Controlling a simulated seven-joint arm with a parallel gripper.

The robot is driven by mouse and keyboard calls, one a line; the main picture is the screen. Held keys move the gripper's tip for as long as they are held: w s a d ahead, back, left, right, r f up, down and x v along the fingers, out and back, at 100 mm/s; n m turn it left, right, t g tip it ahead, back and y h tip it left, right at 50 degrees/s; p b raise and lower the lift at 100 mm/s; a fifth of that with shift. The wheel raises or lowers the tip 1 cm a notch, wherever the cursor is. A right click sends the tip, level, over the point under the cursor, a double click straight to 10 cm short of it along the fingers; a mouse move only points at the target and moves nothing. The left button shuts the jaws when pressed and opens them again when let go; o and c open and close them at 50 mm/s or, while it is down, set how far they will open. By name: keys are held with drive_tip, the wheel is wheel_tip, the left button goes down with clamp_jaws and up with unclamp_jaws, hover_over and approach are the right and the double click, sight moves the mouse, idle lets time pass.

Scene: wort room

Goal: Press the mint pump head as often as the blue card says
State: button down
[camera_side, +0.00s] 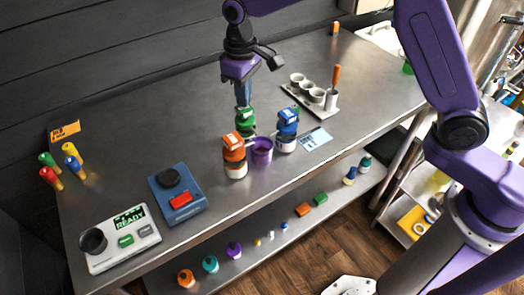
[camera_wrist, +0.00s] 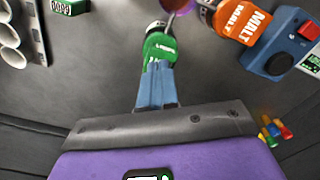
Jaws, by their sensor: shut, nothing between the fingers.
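The green pump head (camera_side: 245,116), which I take for the mint one, stands behind a purple cup (camera_side: 262,150). My gripper (camera_side: 243,103) points down with its fingers together, right over this green head. In the wrist view my shut fingertips (camera_wrist: 158,68) overlap the near edge of the green head (camera_wrist: 160,46). I cannot tell whether they touch it. A light blue card (camera_side: 315,138) lies flat on the table right of the blue pump; its writing is too small to read.
The orange pump (camera_side: 233,147), marked MALT in the wrist view (camera_wrist: 245,22), and the blue pump (camera_side: 288,123) stand close by, around the cup. A holder with metal cups (camera_side: 311,95) is behind right. A blue device (camera_side: 177,193) and a READY panel (camera_side: 121,239) are front left.

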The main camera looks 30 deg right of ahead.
drive_tip(key=shift+f, duration=1.15)
drive_tip(key=shift+r, duration=1.55)
drive_tip(key=shift+f, duration=0.15)
drive_tip(key=shift+f, duration=1.4)
drive_tip(key=shift+r, duration=1.55)
